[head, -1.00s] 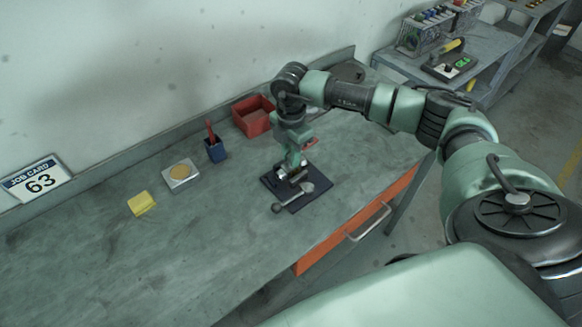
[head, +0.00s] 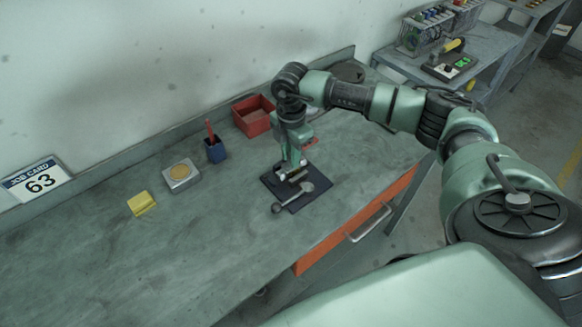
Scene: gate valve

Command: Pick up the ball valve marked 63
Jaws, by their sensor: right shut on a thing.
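My right gripper (head: 292,171) points down over a dark mat (head: 273,185) on the bench. It is shut on a small brassy or metallic part (head: 297,175), probably a ball valve, mostly hidden by the fingers. No number on this part can be read. A grey metal piece with a rounded end and a stem (head: 292,196) lies on the mat just in front of the gripper. My left gripper is not in view.
On the bench stand a red bin (head: 253,117), a blue pen cup (head: 215,151), a grey block with a tan round top (head: 181,175) and a yellow block (head: 141,203). An orange drawer (head: 335,243) with a handle is at the front. The left bench top is clear.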

